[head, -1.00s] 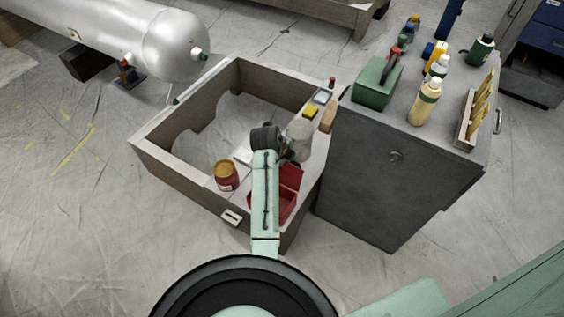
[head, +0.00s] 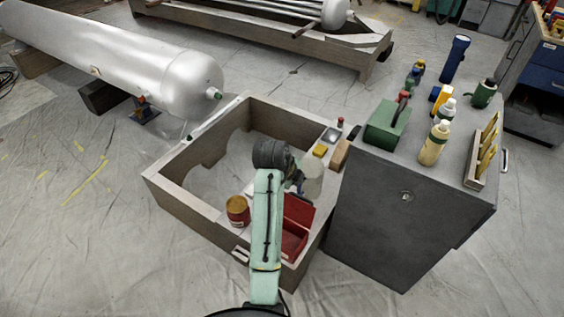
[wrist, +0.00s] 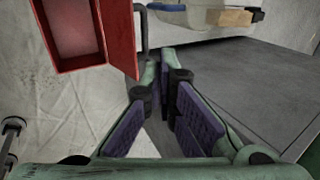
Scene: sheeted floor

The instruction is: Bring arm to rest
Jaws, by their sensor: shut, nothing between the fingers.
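My arm (head: 266,230) reaches out over the near side of a wooden frame box (head: 180,198), its dark wrist joint (head: 271,153) above the box's right part. In the head view my gripper is mostly hidden behind the arm. In the wrist view my gripper (wrist: 159,78) has purple-padded fingers, shut with nothing between them. A red open box (head: 294,243) lies just right of the arm; it also shows at the upper left of the wrist view (wrist: 112,45), close to the fingers.
A red jar with a yellow lid (head: 238,211) stands left of the arm. A dark grey cabinet (head: 390,210) stands close on the right, with bottles (head: 434,144) and a green toolbox (head: 387,125) on top. A large silver tank (head: 150,75) lies behind. The left floor is clear.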

